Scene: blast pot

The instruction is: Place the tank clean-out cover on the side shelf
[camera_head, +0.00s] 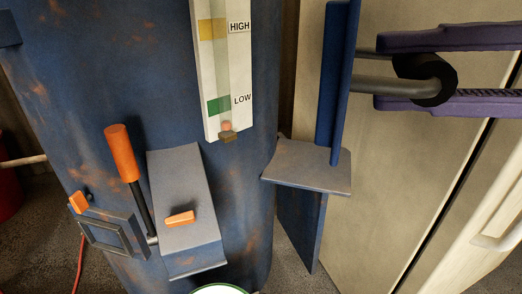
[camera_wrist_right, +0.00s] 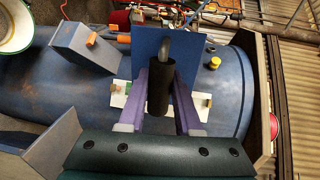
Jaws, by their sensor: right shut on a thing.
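The clean-out cover (camera_head: 340,85) is a blue plate seen nearly edge-on in the head view. A grey bar handle with a black grip (camera_head: 425,80) sticks out to its right. My right gripper (camera_head: 378,77) has its purple fingers shut on the black grip. In the right wrist view the cover (camera_wrist_right: 152,48) stands upright beyond the fingers (camera_wrist_right: 160,85). The side shelf (camera_head: 305,168) is a grey plate on a blue bracket beside the tank. The cover's lower edge overlaps the shelf in the head view; I cannot tell whether they touch. My left gripper is out of view.
The blue tank (camera_head: 95,75) fills the left, with a HIGH/LOW gauge (camera_head: 222,75) on it. A sloped grey box (camera_head: 185,215) and an orange-handled lever (camera_head: 121,153) stick out from the tank. A beige cabinet (camera_head: 400,190) with a pale handle stands at the right.

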